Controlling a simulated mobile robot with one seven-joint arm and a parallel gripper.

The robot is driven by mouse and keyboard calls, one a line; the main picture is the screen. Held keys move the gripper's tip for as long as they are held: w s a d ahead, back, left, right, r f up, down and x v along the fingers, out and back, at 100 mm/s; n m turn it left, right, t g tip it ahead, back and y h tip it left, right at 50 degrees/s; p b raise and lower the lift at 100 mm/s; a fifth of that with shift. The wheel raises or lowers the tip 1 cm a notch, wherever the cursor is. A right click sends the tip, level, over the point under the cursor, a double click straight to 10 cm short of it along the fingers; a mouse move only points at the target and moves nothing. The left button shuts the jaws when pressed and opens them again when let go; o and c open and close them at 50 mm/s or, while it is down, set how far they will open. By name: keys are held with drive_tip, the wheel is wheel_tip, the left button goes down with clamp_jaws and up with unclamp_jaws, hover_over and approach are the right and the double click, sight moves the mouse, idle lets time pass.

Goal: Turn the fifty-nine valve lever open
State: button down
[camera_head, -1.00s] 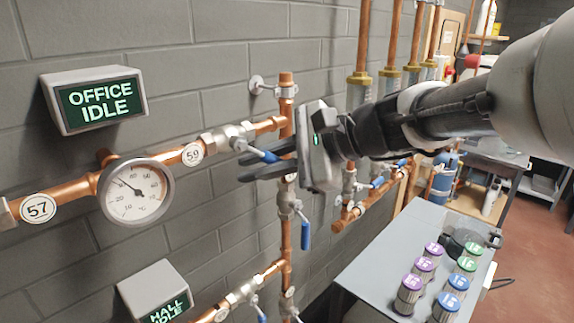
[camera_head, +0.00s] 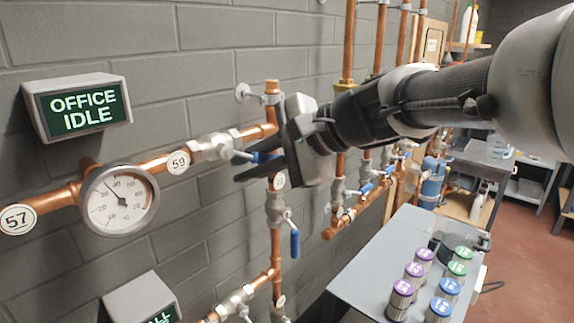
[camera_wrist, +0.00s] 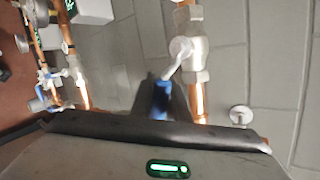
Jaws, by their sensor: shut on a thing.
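The fifty-nine valve (camera_head: 212,147) is a silver body on the copper pipe, just right of the round "59" tag (camera_head: 178,162). Its blue-sleeved lever (camera_head: 262,157) points right along the wall, partly hidden by my fingers. My gripper (camera_head: 243,167) reaches in from the right and is shut on the blue handle. In the wrist view the blue handle (camera_wrist: 161,103) sits at the dark fingers, its pale stem running up to the silver valve body (camera_wrist: 190,50). The finger contact is partly hidden.
A dial gauge (camera_head: 118,199) and an "OFFICE IDLE" display (camera_head: 76,107) are at the left. Another valve with a hanging blue lever (camera_head: 295,243) is below my gripper. A grey table (camera_head: 375,270) with several lidded canisters stands at the lower right.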

drive_tip(key=c, duration=1.7)
unclamp_jaws()
drive_tip(key=shift+r, duration=0.1)
